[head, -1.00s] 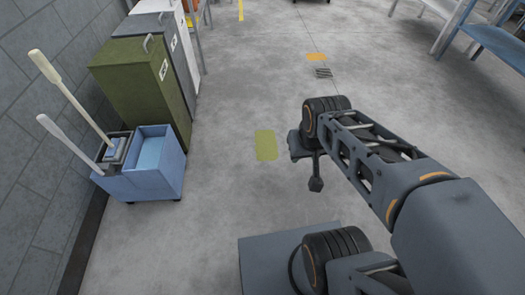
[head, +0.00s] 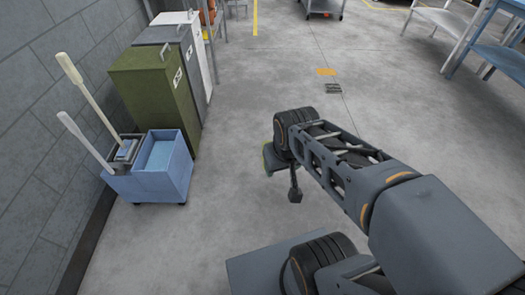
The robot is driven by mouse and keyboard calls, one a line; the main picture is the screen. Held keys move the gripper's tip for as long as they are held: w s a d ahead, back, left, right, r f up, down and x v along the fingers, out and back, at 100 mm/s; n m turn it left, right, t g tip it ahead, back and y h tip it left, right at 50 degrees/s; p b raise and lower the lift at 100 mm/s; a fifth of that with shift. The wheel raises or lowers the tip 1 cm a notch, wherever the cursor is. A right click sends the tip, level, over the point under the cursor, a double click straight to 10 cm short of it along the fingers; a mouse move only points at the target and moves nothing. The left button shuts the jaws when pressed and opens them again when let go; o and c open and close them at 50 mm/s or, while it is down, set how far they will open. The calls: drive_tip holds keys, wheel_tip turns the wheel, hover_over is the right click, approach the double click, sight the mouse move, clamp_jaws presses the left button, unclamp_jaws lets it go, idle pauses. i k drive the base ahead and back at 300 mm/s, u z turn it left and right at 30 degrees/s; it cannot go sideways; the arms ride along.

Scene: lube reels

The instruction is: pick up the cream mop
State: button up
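The cream mop (head: 87,93) leans in a blue mop cart (head: 150,185) at the left, its long cream handle slanting up and left toward the grey wall. A second, greyer handle (head: 84,141) leans beside it in the same cart. The mops' lower ends are hidden in the cart, by a grey-blue wringer. My gripper (head: 295,193) hangs small and dark below the end of my arm, over the floor to the right of the cart, well apart from both handles. Its fingers are too small to make out.
An olive bin (head: 150,90), a grey one and a white one (head: 190,45) stand in a row along the wall behind the cart. The floor (head: 225,190) between cart and arm is clear.

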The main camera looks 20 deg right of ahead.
sight(128, 149)
drive_tip(key=u, duration=1.65)
drive_tip(key=i, duration=1.9)
drive_tip(key=u, duration=0.35)
